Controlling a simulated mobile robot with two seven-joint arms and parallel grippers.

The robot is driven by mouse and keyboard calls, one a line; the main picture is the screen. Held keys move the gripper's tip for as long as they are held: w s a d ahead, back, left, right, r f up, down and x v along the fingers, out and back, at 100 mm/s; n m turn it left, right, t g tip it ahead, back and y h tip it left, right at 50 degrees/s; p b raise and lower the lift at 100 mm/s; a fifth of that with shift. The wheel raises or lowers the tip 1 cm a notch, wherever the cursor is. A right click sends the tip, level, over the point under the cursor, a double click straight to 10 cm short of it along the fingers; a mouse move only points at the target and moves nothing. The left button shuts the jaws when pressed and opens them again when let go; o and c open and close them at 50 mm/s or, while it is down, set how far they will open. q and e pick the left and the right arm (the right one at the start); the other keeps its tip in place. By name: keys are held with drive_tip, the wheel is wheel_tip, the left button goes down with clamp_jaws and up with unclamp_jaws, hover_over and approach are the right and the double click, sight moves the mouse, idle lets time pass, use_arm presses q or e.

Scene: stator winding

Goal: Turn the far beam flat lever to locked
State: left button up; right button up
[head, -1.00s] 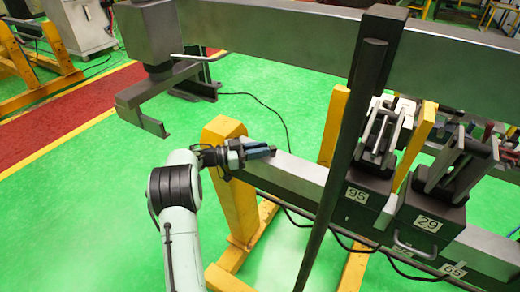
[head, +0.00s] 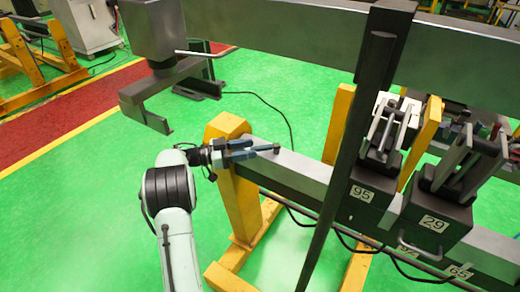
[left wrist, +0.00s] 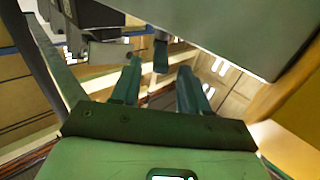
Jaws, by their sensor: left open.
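A short dark lever-like piece (head: 268,149) shows at the left end of the grey beam (head: 305,172), which rests on a yellow stand. I cannot tell whether it is locked. My left gripper (head: 250,149) is at this beam end, with its fingers pointing toward the dark piece. In the left wrist view my left gripper (left wrist: 160,78) is open, its two fingers apart. A dark narrow piece (left wrist: 160,54) shows ahead of the gap between them, not gripped. Its exact contact with the fingers cannot be told. My right gripper is not in view.
A dark upright post (head: 350,130) crosses in front of the beam. Boxes labelled 95 (head: 362,193) and 29 (head: 433,222) with clamps sit to its right. A large grey beam (head: 290,40) runs behind.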

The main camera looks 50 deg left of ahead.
use_arm(q)
drive_tip(key=v, duration=0.7)
drive_tip(key=shift+s+b, duration=0.3)
drive_tip(key=shift+b, duration=0.15)
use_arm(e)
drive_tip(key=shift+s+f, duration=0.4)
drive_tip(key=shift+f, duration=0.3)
